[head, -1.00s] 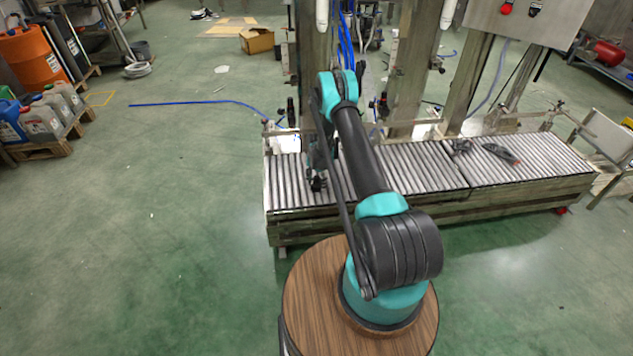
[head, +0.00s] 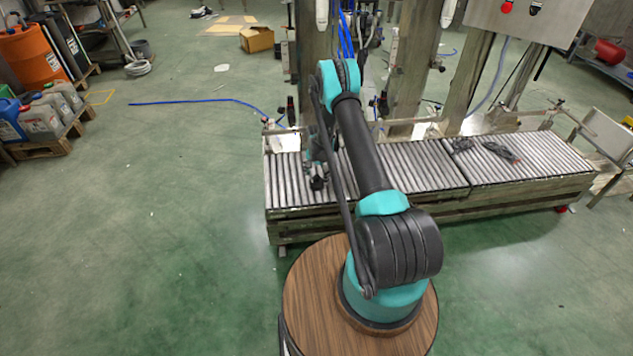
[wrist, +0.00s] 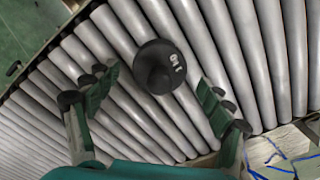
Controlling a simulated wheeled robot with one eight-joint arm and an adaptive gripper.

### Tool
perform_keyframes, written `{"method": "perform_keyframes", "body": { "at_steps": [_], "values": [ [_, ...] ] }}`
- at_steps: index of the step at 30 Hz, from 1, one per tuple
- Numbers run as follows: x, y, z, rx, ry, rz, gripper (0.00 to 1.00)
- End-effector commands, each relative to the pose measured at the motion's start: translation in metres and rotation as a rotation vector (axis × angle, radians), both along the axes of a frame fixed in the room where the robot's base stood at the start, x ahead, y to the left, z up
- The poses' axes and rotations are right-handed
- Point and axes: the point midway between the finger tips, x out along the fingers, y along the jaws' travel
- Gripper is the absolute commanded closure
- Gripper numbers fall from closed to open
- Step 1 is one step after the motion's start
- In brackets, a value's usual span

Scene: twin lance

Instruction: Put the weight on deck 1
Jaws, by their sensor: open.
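The weight (wrist: 160,68) is a round black disc with a knob and white lettering. It rests on the metal rollers in the wrist view. My gripper (wrist: 152,98) is open, with its teal and black fingers spread on either side of the weight in the picture. I see no finger touching it. In the head view my gripper (head: 318,176) is low over the left part of the roller conveyor (head: 415,171). There I cannot tell the weight from the dark fingers. No label marking deck 1 is readable; the conveyor has a left and a right roller section.
Upright posts (head: 412,75) and a rail stand behind the conveyor. Dark objects (head: 500,151) lie on the right roller section. A control box (head: 530,20) hangs at the upper right. Bare rollers lie between my gripper and the dark objects. The green floor at left is mostly clear.

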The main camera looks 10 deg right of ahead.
Motion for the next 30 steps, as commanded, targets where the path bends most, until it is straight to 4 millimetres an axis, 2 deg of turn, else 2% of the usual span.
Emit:
{"method": "perform_keyframes", "body": {
  "at_steps": [3, 9, 20, 23, 30],
  "values": [
    [0.0, 0.0, 0.026, 0.0, 0.0, 0.0, 0.19],
    [0.0, 0.0, 0.061, 0.0, 0.0, 0.0, 0.19],
    [-0.002, -0.001, 0.099, 0.001, -0.005, 0.01, 0.19],
    [-0.008, -0.003, 0.124, 0.001, -0.018, 0.037, 0.19],
    [-0.041, -0.01, 0.215, -0.001, -0.072, 0.15, 0.19]
  ]
}}
